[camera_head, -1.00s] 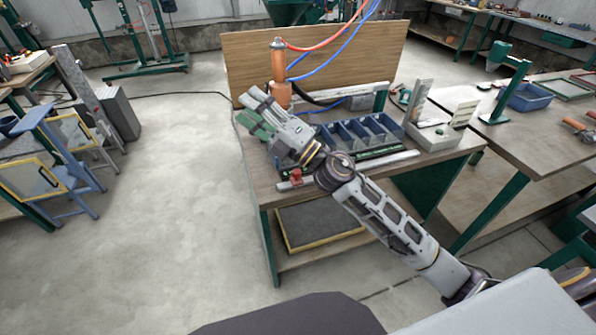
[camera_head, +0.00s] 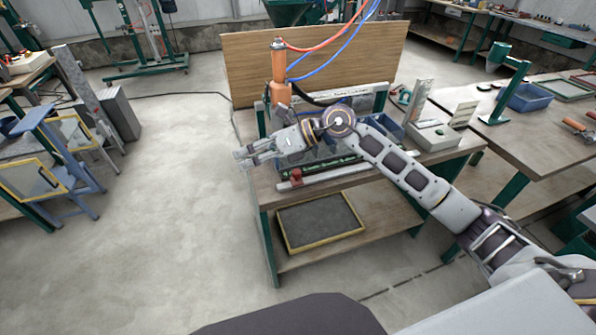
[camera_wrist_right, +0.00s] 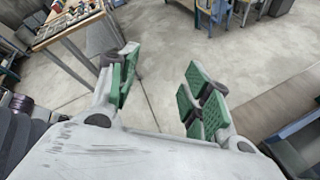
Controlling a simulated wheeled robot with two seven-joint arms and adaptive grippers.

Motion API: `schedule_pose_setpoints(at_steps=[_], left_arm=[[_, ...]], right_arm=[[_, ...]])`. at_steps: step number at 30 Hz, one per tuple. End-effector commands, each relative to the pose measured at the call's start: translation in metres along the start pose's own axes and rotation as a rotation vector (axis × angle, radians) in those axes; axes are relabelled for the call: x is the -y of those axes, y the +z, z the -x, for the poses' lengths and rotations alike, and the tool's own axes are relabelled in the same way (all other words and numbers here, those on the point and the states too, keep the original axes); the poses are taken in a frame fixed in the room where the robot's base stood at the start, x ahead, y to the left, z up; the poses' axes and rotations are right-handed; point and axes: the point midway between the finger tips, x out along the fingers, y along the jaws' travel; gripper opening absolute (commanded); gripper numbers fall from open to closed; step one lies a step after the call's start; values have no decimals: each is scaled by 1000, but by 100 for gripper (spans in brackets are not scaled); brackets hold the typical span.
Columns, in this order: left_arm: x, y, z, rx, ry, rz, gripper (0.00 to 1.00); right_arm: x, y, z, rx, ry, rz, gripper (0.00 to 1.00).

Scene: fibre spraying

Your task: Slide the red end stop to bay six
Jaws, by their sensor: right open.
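The small red end stop (camera_head: 296,176) sits on the light metal rail (camera_head: 340,171) along the front of the workbench, near the rail's left end. Blue bays (camera_head: 390,127) stand in a row behind the rail, partly hidden by my right arm. My right gripper (camera_head: 246,156) is at the bench's left edge, left of and behind the end stop, and apart from it. Its fingers point left. In the right wrist view its green-padded fingers (camera_wrist_right: 160,88) are spread with nothing between them, with floor beyond. My left gripper is not in view.
An orange cylinder (camera_head: 279,66) with red and blue hoses stands behind the bays, before a wooden back panel (camera_head: 330,55). A grey box (camera_head: 432,134) stands right of the bays. A lower shelf holds a yellow-edged tray (camera_head: 320,222). Floor on the left is clear.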

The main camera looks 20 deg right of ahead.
Motion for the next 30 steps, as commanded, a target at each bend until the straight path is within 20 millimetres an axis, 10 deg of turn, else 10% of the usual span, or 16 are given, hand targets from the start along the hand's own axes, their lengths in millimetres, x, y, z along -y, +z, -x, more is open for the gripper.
schedule_pose_setpoints(at_steps=[18,30], left_arm=[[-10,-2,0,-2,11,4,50],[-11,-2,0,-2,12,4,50]], right_arm=[[117,-42,112,-551,-482,149,49],[129,-45,135,-621,-550,144,49]])
